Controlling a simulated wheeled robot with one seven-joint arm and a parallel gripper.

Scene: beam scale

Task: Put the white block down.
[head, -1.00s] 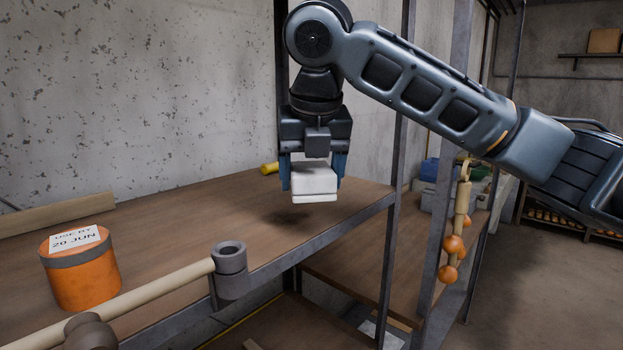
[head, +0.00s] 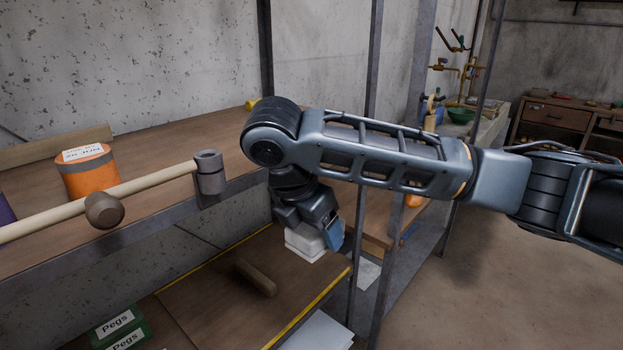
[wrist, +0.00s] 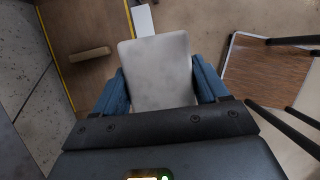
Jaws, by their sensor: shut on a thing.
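The white block (head: 304,241) is between the blue fingers of my gripper (head: 315,236), which is shut on it. In the head view the block is tilted and sits at the right end of the lower shelf (head: 205,300), seemingly above it; I cannot tell the exact gap. In the wrist view the block (wrist: 158,72) fills the space between both fingers (wrist: 160,88), with the floor and shelf edge beyond it. My arm hides part of the upper shelf's right end.
The upper shelf (head: 165,148) holds an orange tin (head: 88,178). Metal posts (head: 370,90) stand close by my arm.

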